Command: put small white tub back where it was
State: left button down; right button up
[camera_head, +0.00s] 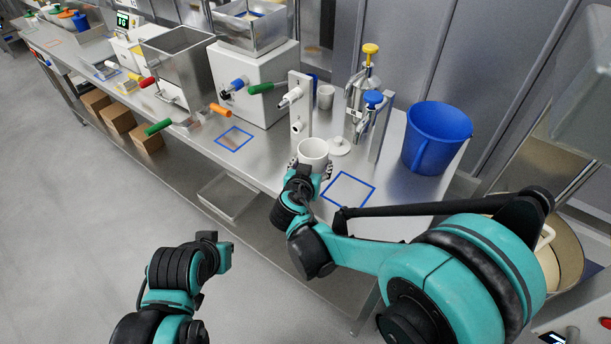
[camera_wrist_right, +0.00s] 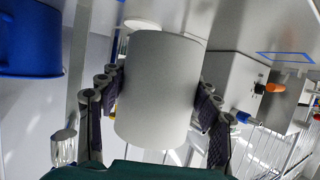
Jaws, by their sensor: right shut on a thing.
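The small white tub (camera_head: 313,152) is upright in my right gripper (camera_head: 311,168), near the front edge of the steel counter. In the right wrist view the tub (camera_wrist_right: 158,90) fills the middle, with the dark fingers of the right gripper on both sides of it. I cannot tell whether its base touches the counter. A blue outlined square (camera_head: 348,188) lies on the counter just right of the tub and is empty. My left gripper (camera_head: 222,252) is low at the left, in front of the counter and away from the tub; its fingers are not clear.
A white lid (camera_head: 340,147) lies just behind the tub. A metal dispenser (camera_head: 358,105) with yellow and blue knobs and a large blue jug (camera_head: 434,140) stand behind and right. A white machine (camera_head: 254,85) and another empty blue square (camera_head: 234,139) are left.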

jog(key=w+a+f, duration=0.2)
jog(key=w, duration=0.1)
jog(key=shift+f+b, duration=0.1)
jog(key=shift+b, duration=0.3)
notch_tip(320, 180, down, 4)
jog(key=shift+f+b, duration=0.1)
jog(key=shift+b, duration=1)
jog(key=o, duration=0.8)
jog(key=shift+f, duration=0.1)
jog(key=o, duration=0.4)
